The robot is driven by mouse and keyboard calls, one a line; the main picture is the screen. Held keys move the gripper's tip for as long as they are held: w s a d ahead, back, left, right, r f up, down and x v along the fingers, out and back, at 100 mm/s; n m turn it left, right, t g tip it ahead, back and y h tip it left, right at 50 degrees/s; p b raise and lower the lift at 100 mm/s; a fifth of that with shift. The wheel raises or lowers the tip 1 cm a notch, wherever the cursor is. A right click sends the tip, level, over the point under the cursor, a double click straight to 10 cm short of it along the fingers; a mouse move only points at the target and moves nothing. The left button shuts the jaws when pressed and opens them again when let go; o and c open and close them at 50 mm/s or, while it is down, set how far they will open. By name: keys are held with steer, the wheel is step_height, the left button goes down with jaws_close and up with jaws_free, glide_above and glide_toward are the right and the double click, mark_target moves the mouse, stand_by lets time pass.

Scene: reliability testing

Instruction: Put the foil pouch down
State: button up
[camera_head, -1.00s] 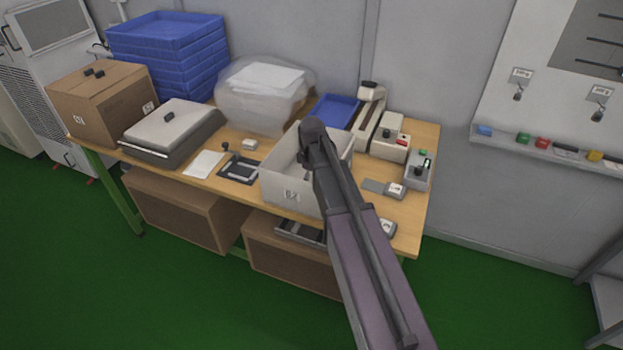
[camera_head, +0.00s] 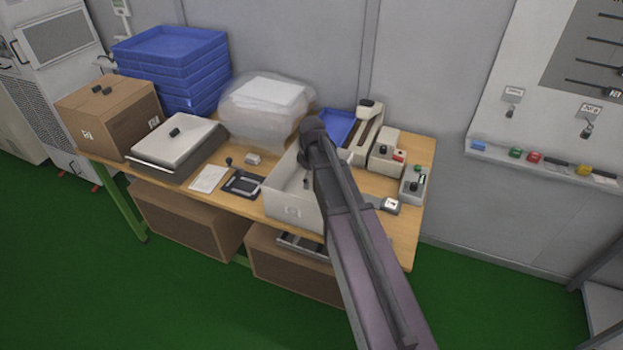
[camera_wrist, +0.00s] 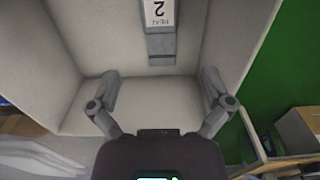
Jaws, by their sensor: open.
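In the wrist view, a narrow grey piece with a white printed label (camera_wrist: 160,40) lies inside the white box (camera_wrist: 120,95); it looks like the foil pouch, but I cannot be sure. My gripper (camera_wrist: 158,80) is open, its two fingers wide apart with nothing between them. The grey piece lies beyond the fingertips, apart from them. In the head view, the white box (camera_head: 290,208) stands at the table's front edge. My arm hides its right part and most of my gripper.
The wooden table (camera_head: 400,238) also holds a grey scale (camera_head: 178,145), a clear plastic bag (camera_head: 262,118), a carton (camera_head: 108,115), blue trays (camera_head: 170,70) and small devices (camera_head: 385,155) right of the box. Box walls stand close around my fingers.

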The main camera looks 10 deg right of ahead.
steer(key=shift+r+p, duration=2.2)
steer(key=shift+r, duration=0.35)
steer(key=s+a+m, duration=0.1)
steer(key=s+m, duration=0.9)
steer(key=s, duration=0.7)
steer(key=shift+s+m, duration=0.35)
steer(key=shift+m, duration=0.05)
